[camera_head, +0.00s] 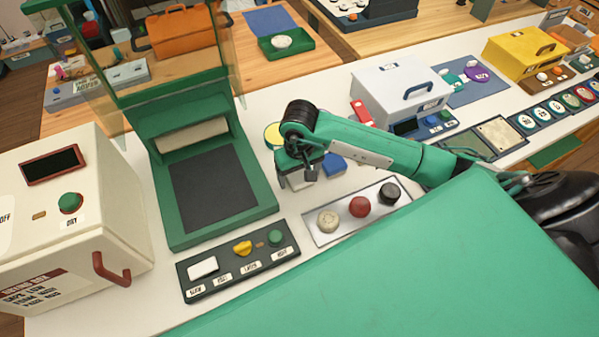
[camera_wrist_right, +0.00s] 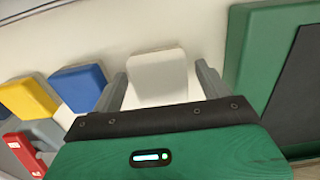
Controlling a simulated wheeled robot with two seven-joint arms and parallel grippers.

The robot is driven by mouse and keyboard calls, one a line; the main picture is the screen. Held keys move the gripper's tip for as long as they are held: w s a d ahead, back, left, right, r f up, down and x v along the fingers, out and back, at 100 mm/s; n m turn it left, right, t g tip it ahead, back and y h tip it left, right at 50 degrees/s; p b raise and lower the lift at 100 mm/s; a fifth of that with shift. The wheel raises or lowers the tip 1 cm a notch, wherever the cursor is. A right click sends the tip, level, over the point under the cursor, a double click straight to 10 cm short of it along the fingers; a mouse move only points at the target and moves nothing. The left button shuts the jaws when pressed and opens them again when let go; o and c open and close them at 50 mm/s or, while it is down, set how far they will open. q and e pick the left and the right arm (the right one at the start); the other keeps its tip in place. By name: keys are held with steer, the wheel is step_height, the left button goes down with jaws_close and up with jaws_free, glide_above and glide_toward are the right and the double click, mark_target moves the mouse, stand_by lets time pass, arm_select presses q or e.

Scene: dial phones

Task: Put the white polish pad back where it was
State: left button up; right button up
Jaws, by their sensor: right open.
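The white polish pad (camera_wrist_right: 157,76) is a small pale square block with rounded corners on the white tabletop. In the right wrist view it lies between the two grey fingers of my right gripper (camera_wrist_right: 160,84), with a gap on each side. My right gripper (camera_head: 298,174) is open and points down at the table, to the right of the green press. In the head view the gripper mostly hides the pad. I cannot tell the height of the fingertips above the table. My left gripper is not in view.
A blue block (camera_wrist_right: 78,86) and a yellow block (camera_wrist_right: 29,97) lie left of the gripper in the wrist view. The green press (camera_head: 262,207) stands close by. A dark strip (camera_head: 240,258) and a tray with three round knobs (camera_head: 359,206) lie in front.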

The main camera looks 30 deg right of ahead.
mark_target(299, 173)
step_height(299, 173, up, 5)
steer(key=shift+w+f+b, duration=0.1)
steer(key=shift+f+b, duration=0.05)
steer(key=shift+b, duration=0.5)
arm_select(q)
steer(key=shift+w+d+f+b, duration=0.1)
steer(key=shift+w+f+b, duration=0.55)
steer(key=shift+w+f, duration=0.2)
arm_select(e)
step_height(299, 173, up, 7)
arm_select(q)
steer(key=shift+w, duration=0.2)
